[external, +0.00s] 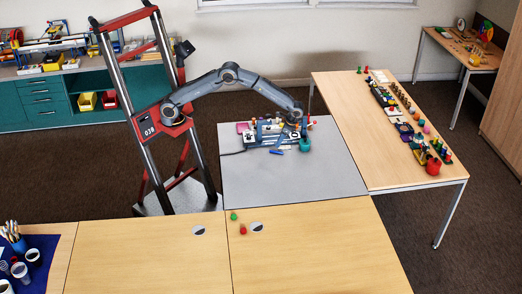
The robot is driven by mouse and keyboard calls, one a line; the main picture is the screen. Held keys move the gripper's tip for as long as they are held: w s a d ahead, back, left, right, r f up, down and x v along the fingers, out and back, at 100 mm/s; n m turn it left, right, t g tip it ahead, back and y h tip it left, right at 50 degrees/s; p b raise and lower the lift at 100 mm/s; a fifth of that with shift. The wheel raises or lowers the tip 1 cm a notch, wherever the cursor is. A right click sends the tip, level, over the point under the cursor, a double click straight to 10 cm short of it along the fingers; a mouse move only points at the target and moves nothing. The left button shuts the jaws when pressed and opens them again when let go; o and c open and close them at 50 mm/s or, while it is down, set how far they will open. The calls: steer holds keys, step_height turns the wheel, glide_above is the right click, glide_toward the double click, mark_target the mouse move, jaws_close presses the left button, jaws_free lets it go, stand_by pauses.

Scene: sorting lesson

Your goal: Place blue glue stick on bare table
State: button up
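A small blue item (277,152) lies on the grey table (290,185), just in front of a cluster of small objects; it is too small to tell whether it is the blue glue stick. My gripper (298,124) is at the end of my arm, low over the right part of this cluster. Its fingers are too small and too mixed with the objects behind to tell whether they are open or hold anything.
A teal cup-like thing (305,146) stands right of the blue item. The front of the grey table is bare. A wooden table (350,125) at the right carries a row of small objects. A green piece (234,216) and a red piece (243,230) stand on the front table.

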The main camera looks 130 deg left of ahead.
mark_target(276, 152)
steer(key=shift+s+a+f, duration=0.1)
steer(key=shift+a+f, duration=0.35)
steer(key=shift+a, duration=0.4)
steer(key=p+x, duration=0.2)
steer(key=x, duration=0.4)
steer(key=shift+s+a+f, duration=0.1)
steer(key=shift+s+f, duration=0.1)
steer(key=shift+s, duration=0.1)
steer(key=shift+s+f, duration=0.1)
steer(key=shift+f, duration=0.3)
steer(key=shift+f, duration=0.15)
jaws_close()
